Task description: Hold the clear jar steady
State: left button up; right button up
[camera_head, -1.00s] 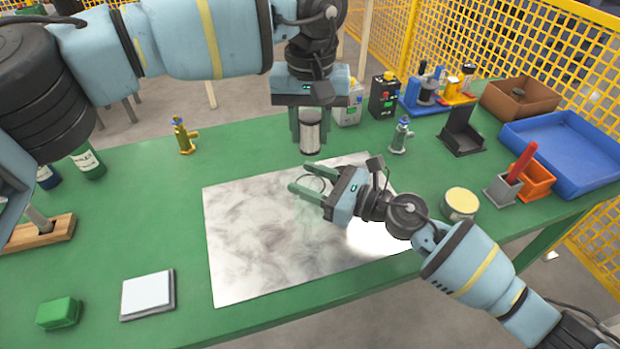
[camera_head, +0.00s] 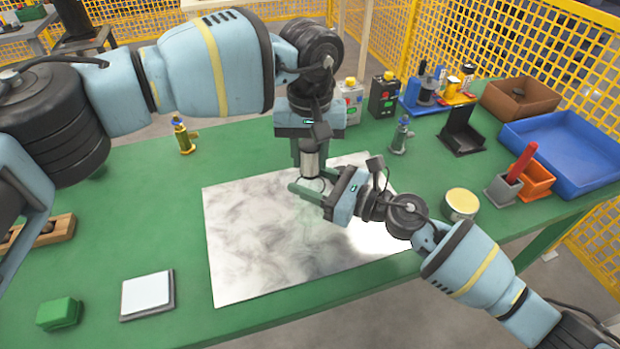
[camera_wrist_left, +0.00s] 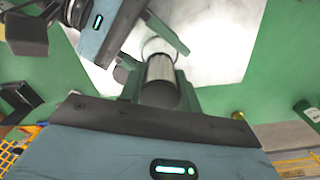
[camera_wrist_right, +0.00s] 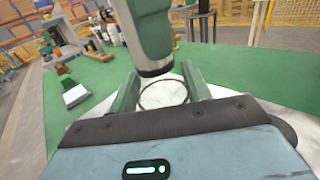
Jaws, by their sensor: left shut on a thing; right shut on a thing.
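The clear jar (camera_head: 316,184) stands at the far part of the metal sheet, between the fingers of my right gripper (camera_head: 309,190), which is shut on it. In the right wrist view the jar (camera_wrist_right: 163,95) shows as a round rim between the fingers. My left gripper (camera_head: 309,163) is shut on a silver cylinder (camera_head: 311,163) with a dark end, held upright. In the left wrist view the cylinder (camera_wrist_left: 160,82) overlaps the jar's rim (camera_wrist_left: 158,46). I cannot tell whether its lower end is above the rim or inside.
The metal sheet (camera_head: 260,250) is clear in front of the grippers. A round tin (camera_head: 461,203) stands right of my right gripper. A blue tray (camera_head: 570,150) lies at the right.

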aim_at(310, 145)
pick_arm(q)
jog(key=shift+f, duration=0.5)
jog(key=o, duration=1)
jog(key=shift+o, duration=0.2)
notch_tip(310, 145, up, 12)
jog(key=shift+r, duration=0.1)
pick_arm(e)
jog(key=o, duration=1.1)
jog(key=shift+o, duration=0.2)
